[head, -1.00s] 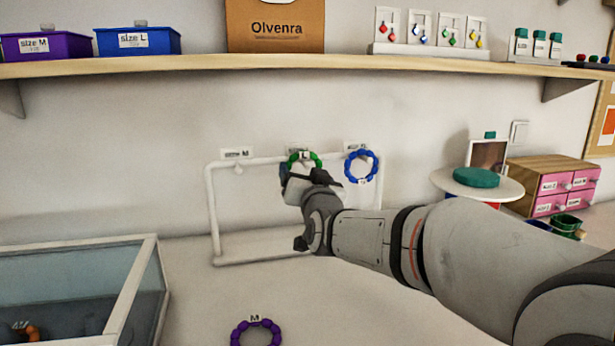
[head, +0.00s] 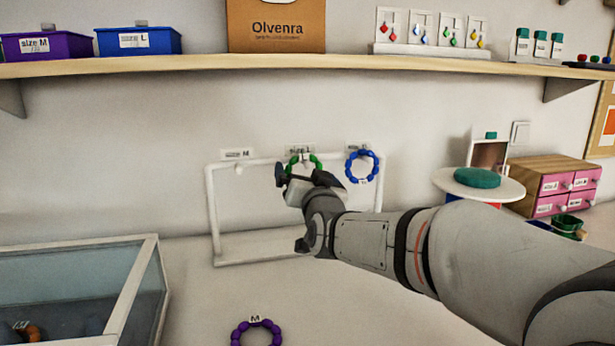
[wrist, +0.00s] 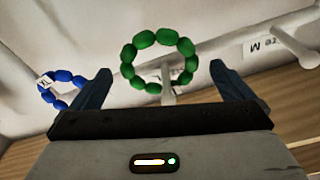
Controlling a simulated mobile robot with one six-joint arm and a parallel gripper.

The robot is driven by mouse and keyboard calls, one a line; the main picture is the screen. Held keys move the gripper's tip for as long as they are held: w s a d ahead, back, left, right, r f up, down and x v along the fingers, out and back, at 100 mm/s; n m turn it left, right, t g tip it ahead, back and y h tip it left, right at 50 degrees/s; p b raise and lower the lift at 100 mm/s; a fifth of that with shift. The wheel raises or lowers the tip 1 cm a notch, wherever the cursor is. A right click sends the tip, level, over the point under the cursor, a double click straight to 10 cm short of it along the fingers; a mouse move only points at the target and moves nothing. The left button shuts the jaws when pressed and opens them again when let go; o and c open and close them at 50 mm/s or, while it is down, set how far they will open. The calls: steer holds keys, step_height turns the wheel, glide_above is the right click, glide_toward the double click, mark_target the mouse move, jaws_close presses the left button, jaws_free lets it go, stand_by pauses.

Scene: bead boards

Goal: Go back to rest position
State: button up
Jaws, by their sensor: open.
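My gripper (head: 308,181) is open in front of the white rack (head: 211,205), close to its middle peg. A green bead bracelet (head: 317,161) hangs on that peg, partly hidden behind my gripper in the head view. In the wrist view the green bracelet (wrist: 186,64) shows between and beyond the open fingers (wrist: 163,95), with the peg through its lower part. A blue bracelet (head: 375,164) hangs on the right peg, and its tag reads XL in the wrist view. The left peg, labelled size M, is empty.
A purple bracelet (head: 239,331) tagged M lies on the table in front. A glass-sided case (head: 150,290) stands at the lower left. A round white stand (head: 445,187) and pink drawers (head: 552,208) are at the right. A shelf (head: 330,63) runs above.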

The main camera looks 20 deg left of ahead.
steer(key=s+d+f+g+h+p, duration=0.35)
steer(key=s+d+p, duration=0.2)
steer(key=d, duration=0.65)
steer(key=s+d+f+g+h+p, duration=0.4)
steer(key=s+d, duration=0.3)
steer(key=d, duration=0.5)
steer(key=s+d+f+m+g+h+p, duration=0.1)
steer(key=s+d+g+p, duration=0.5)
steer(key=s+d, duration=0.6)
steer(key=s+m+h, duration=0.1)
steer(key=s, duration=0.2)
steer(key=shift+s+f+g, duration=0.3)
steer(key=shift+s+g, duration=0.05)
steer(key=shift+c, duration=0.2)
